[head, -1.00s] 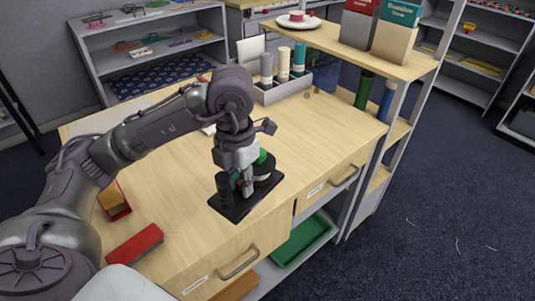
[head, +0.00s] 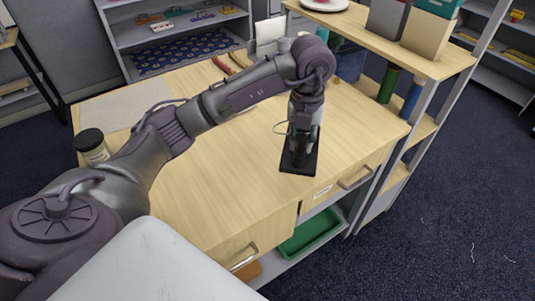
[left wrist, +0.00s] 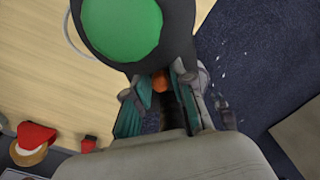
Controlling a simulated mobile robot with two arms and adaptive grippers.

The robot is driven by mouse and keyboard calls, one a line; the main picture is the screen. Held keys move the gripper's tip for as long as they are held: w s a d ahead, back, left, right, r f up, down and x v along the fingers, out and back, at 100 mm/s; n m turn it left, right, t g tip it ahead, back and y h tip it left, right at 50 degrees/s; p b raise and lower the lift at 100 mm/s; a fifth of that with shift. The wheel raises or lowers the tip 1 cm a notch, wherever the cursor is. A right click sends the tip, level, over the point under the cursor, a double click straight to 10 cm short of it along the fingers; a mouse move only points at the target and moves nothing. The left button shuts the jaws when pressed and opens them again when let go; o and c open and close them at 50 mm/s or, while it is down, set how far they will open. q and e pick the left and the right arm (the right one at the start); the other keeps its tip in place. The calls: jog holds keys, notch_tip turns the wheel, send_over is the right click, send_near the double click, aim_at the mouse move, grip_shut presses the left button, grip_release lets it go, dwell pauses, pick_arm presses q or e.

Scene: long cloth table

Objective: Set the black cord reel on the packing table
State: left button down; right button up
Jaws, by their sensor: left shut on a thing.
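The black cord reel (head: 298,162) shows in the head view as a dark flat plate with a dark upright part, under my left gripper (head: 303,132). In the left wrist view the reel (left wrist: 98,46) is a black round body with a green disc. My left gripper (left wrist: 162,100) is shut there, with its teal fingers around a small orange part below the round body. My right gripper is not in view.
A black-lidded jar (head: 92,146) stands at the table's left edge. A shelf (head: 410,60) with bins rises at the back right. A red object (left wrist: 38,136) lies on the table in the wrist view. The table's front middle is clear.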

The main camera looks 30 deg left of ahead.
pick_arm(q)
jog(key=a+f, duration=0.1)
jog(key=a, duration=0.2)
jog(key=a+f+p, duration=0.1)
jog(key=a+f, duration=0.1)
jog(key=a, duration=0.1)
jog(key=a+f+p, duration=0.1)
jog(key=a+f, duration=0.1)
jog(key=a, duration=0.1)
jog(key=shift+s, duration=0.15)
jog(key=shift+a+f, duration=0.25)
jog(key=shift+a, duration=0.05)
jog(key=shift+a+f, duration=0.1)
jog(key=shift+f, duration=0.15)
notch_tip(320, 180, down, 3)
jog(key=shift+f+p, duration=0.15)
jog(key=shift+p, duration=0.5)
jog(key=shift+f, duration=0.2)
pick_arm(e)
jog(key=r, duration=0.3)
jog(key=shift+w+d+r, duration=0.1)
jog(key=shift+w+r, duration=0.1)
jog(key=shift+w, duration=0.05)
